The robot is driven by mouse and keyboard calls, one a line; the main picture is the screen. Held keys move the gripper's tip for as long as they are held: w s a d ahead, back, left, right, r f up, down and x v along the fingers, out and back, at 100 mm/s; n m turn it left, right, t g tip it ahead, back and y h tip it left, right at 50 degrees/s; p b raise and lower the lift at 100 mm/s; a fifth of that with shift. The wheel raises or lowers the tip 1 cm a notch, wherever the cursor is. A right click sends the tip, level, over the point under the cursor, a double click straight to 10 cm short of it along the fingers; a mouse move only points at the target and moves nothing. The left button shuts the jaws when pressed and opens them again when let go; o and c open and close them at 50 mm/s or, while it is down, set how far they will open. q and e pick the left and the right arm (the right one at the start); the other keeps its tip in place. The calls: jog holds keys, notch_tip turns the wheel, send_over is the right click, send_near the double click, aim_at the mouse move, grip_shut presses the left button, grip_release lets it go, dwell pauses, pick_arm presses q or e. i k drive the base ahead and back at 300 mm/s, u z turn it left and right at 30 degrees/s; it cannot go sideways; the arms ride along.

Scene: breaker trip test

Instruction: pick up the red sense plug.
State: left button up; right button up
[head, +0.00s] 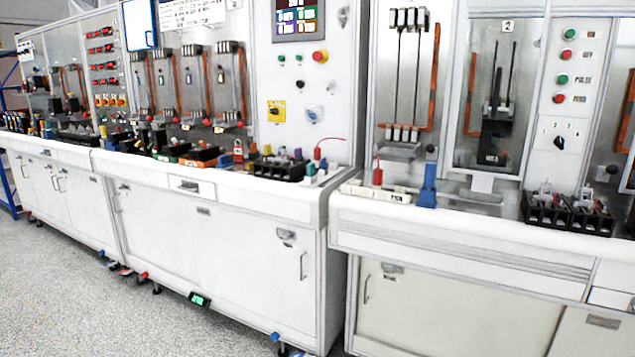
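A small upright red plug (378,175) stands at the left end of the right bench, by a low white labelled strip (385,192). A thin lead rises from its top. A second red plug-like piece (317,154) with a curved red lead stands near the right end of the middle bench. I cannot tell from this view which of the two is the red sense plug. Neither of my grippers shows in the head view.
Black open boxes (545,212) sit further right; another black box (277,170) is on the middle bench. A narrow gap separates the benches. Speckled floor (120,310) in front is mostly clear.

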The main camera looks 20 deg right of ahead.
aim_at(378, 173)
jog(key=u, duration=0.4)
jog(key=i, duration=1.15)
